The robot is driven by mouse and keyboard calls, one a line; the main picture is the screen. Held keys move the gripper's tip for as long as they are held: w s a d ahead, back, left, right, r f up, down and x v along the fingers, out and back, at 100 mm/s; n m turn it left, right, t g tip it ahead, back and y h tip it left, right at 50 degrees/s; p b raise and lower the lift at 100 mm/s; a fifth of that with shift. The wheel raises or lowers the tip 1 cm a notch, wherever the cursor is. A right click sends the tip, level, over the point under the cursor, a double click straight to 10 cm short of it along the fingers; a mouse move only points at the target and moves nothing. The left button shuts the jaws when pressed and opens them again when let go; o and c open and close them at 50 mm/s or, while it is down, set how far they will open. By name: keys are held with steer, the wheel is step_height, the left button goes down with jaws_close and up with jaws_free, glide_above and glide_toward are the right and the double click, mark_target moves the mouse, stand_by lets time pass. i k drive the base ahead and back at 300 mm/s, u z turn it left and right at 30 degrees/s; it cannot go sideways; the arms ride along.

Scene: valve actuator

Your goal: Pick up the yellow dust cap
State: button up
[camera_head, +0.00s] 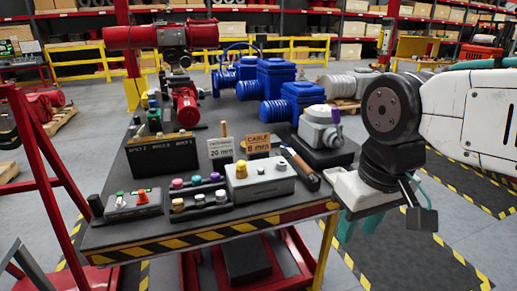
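Two dark racks of small coloured caps stand near the front of the black-topped table (140,228). A yellow round piece (241,169) also sits on top of a grey box (262,181) to the right; I cannot tell from this view which is the dust cap. My gripper (368,232) points down beyond the table's right edge. Its teal fingers are apart, with nothing visible between them. It is well to the right of both yellow pieces and touches neither.
A control box (136,204) with an orange knob stands at the front left. Blue valves (275,80) and a red actuator (160,37) fill the back. A red frame (50,165) stands left.

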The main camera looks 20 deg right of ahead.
mark_target(241, 165)
steer(key=u, duration=0.25)
steer(key=k, duration=0.45)
steer(key=u, duration=1.3)
steer(key=i, duration=0.75)
steer(key=z, duration=0.9)
steer(key=i, duration=0.55)
steer(key=z, duration=0.65)
